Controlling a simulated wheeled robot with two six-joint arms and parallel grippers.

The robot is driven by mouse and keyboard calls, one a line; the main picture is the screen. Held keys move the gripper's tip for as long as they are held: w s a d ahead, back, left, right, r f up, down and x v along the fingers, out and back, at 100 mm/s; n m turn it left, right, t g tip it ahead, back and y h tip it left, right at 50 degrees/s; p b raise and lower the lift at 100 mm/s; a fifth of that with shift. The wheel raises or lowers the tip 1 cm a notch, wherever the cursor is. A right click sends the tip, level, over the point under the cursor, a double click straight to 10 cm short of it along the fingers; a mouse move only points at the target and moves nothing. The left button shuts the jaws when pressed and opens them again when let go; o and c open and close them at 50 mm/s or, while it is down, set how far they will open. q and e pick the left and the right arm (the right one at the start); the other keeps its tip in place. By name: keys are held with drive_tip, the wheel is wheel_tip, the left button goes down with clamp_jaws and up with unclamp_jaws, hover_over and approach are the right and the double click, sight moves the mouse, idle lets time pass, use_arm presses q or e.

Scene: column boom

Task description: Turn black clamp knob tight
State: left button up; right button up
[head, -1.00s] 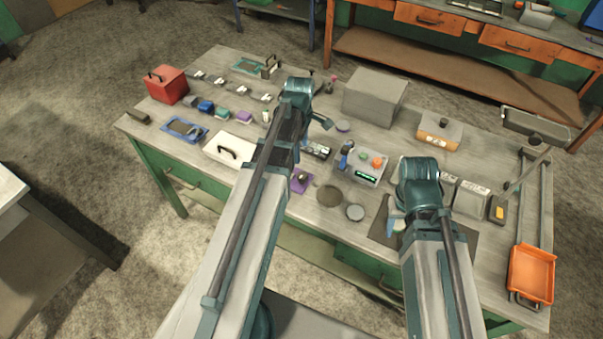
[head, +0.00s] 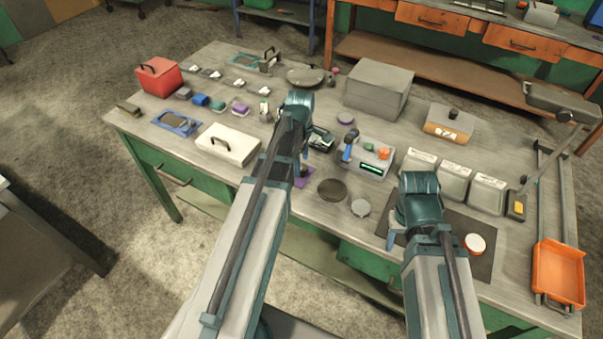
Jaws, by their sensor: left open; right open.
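A dark round knob (head: 565,116) sits at the joint of a grey boom stand at the far right; I take it for the black clamp knob. The boom's grey head (head: 562,100) is beside it, and a thin post slants down to a dark block with a yellow label (head: 516,207). My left gripper (head: 304,168) is mostly hidden behind its own arm, over the middle of the bench. My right gripper (head: 392,238) is partly hidden behind its arm, over the dark mat (head: 470,272). Both are open, look empty, and are well left of the knob.
A grey case with an orange front (head: 450,130) and black top knob stands left of the boom. White-lidded boxes (head: 452,178) stand between my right gripper and the post. A red-white disc (head: 475,244) lies on the mat. An orange tray (head: 558,273) is at the right edge.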

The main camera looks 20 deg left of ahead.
use_arm(q)
wheel_tip(320, 180, down, 2)
drive_tip(key=shift+f+b, duration=0.25)
drive_tip(key=shift+b, duration=0.5)
clamp_jaws()
